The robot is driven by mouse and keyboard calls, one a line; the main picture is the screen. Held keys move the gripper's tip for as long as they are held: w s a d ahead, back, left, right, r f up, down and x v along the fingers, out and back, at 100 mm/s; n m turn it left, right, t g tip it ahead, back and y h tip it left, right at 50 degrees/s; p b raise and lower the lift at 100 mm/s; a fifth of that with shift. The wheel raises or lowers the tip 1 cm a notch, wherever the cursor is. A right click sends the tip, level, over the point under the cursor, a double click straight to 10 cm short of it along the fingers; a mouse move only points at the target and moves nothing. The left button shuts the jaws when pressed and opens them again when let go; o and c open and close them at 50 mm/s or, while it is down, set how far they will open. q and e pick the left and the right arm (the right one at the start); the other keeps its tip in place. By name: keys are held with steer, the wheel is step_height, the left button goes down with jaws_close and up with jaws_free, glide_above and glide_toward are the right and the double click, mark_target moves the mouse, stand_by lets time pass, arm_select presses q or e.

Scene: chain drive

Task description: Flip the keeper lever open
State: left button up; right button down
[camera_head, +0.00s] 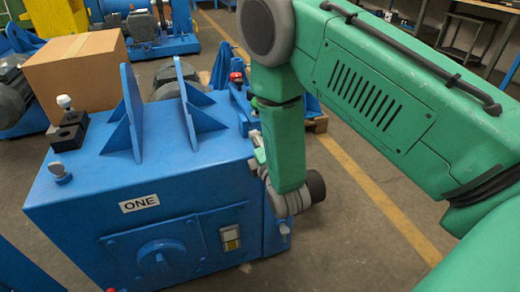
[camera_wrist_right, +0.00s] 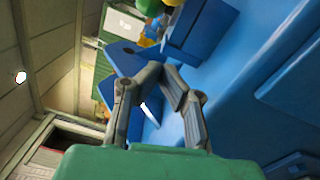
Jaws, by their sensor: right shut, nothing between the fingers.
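A blue machine housing (camera_head: 150,170) marked ONE fills the lower left of the head view; its blue surface also shows in the wrist view (camera_wrist_right: 235,85). My right gripper (camera_wrist_right: 168,72) is shut and empty, its grey fingertips together in front of blue plates. In the head view my green forearm hangs at the housing's right side and hides most of this gripper. A red knob (camera_head: 236,77) stands just left of the arm. I cannot tell which part is the keeper lever; it may be hidden behind my arm. My left gripper is not in view.
Two upright blue fins (camera_head: 131,105) rise from the housing top. A cardboard box (camera_head: 77,72) stands behind at left. A round blue knob (camera_head: 161,256) and a small switch (camera_head: 230,238) are on the front. Open floor with a yellow line lies to the right.

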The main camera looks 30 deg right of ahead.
mark_target(256, 113)
steer(key=x, duration=0.3)
steer(key=shift+w+d+b, duration=0.2)
steer(key=shift+w+b, duration=0.15)
steer(key=shift+b, duration=0.05)
steer(key=shift+d+r+b, duration=0.2)
steer(key=shift+d+b, duration=0.15)
steer(key=shift+d, duration=0.9)
steer(key=shift+s+d+r, duration=0.1)
steer(key=shift+d+r, duration=0.1)
steer(key=shift+d, duration=0.4)
steer(key=shift+d, duration=0.1)
